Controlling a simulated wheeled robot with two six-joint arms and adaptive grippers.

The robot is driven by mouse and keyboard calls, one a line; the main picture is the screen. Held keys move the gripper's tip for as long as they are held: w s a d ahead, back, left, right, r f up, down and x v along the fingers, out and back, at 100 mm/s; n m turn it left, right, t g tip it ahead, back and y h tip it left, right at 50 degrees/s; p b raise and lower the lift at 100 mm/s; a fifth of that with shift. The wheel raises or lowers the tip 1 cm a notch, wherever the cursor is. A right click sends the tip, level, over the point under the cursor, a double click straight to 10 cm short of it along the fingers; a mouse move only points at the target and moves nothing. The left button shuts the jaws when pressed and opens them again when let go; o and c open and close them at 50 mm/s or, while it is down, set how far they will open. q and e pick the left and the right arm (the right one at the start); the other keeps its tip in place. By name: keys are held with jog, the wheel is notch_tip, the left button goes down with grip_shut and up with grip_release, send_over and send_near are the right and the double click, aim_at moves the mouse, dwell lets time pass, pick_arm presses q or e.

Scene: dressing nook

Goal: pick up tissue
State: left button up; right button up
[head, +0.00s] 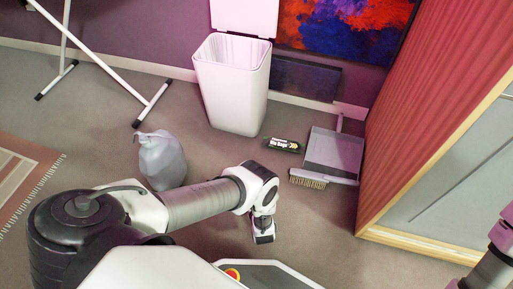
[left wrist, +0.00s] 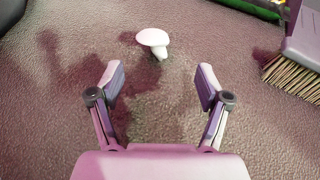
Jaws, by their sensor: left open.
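A small white tissue (left wrist: 152,38), shaped like a rounded cap on a short stub, lies on the carpet in the left wrist view. It sits ahead of my left gripper (left wrist: 160,82), just beyond the fingertips and slightly left of the middle between them. The gripper is open, with nothing between its fingers. In the head view my left gripper (head: 264,238) points down over the carpet, and I cannot make out the tissue there. Part of my right arm shows at the right edge of the head view, but its gripper does not show clearly.
An open white bin (head: 232,90) stands by the wall. A grey tied bag (head: 162,160) sits left of my arm. A dark bin-bag pack (head: 283,145), a dustpan (head: 333,150) and a brush (head: 322,177) lie beyond the gripper. A wooden-edged cabinet (head: 425,238) stands right.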

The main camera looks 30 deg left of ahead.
pick_arm(q)
jog(key=shift+w+a+f, duration=0.2)
jog(key=shift+a+f, duration=0.15)
jog(key=shift+f, duration=0.1)
jog(key=b+x, duration=0.4)
jog(key=x, duration=0.2)
jog(key=shift+a+f, duration=0.15)
jog(key=shift+f, duration=0.05)
jog(key=shift+w+a, duration=0.15)
jog(key=shift+r, duration=0.15)
jog(key=shift+c, duration=0.3)
jog(key=c, duration=0.7)
